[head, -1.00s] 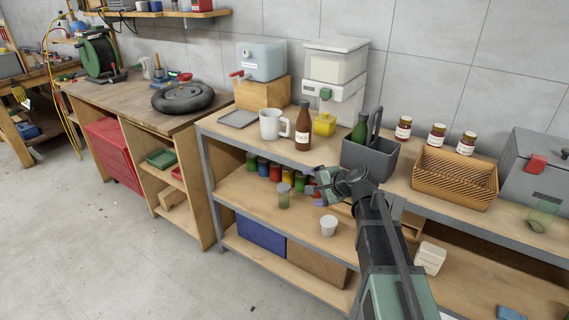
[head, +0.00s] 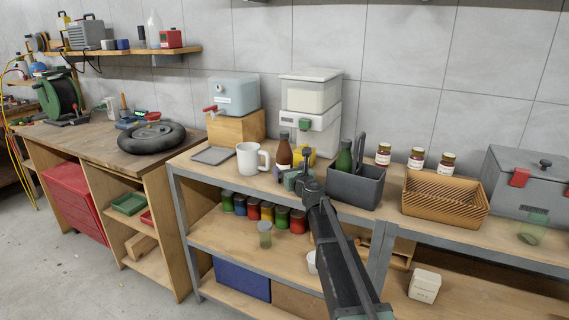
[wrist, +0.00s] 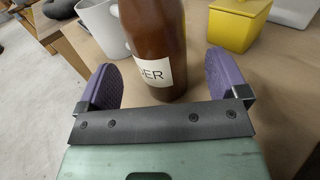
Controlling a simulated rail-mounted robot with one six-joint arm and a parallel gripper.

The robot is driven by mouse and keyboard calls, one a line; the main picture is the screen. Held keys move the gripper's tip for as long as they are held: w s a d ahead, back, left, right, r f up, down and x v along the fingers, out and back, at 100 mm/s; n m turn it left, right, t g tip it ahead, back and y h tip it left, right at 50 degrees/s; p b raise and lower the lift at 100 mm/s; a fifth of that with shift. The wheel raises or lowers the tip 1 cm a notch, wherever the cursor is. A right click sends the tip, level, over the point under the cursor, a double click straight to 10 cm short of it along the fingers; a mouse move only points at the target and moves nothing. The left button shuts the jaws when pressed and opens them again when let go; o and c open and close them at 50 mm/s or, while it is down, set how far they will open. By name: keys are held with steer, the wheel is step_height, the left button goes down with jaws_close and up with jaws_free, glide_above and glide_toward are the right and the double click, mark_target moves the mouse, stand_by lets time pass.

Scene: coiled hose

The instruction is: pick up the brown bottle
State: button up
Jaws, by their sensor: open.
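The brown bottle (head: 283,155) stands upright on the top shelf, just right of the white mug (head: 250,158). In the wrist view the brown bottle (wrist: 152,40) shows its lower body with a pale label, between and slightly beyond my fingertips. My gripper (wrist: 162,82) is open, with one purple finger pad on each side of the bottle and a visible gap on each side. In the head view my gripper (head: 291,178) is in front of the bottle and hides its lower part.
A yellow container (wrist: 236,22) stands close behind and right of the bottle; the mug (wrist: 104,24) is close on the left. A dark grey caddy (head: 354,188) with a green bottle (head: 344,158) is right of my arm. A wicker basket (head: 444,196) stands farther right.

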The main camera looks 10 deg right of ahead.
mark_target(284, 163)
steer(key=x, duration=0.5)
steer(key=shift+r, duration=0.1)
steer(key=shift+s, duration=0.1)
steer(key=shift+c, duration=0.3)
steer(key=c, duration=1.1)
steer(key=shift+r, duration=0.1)
step_height(284, 163, up, 20)
steer(key=p, duration=2)
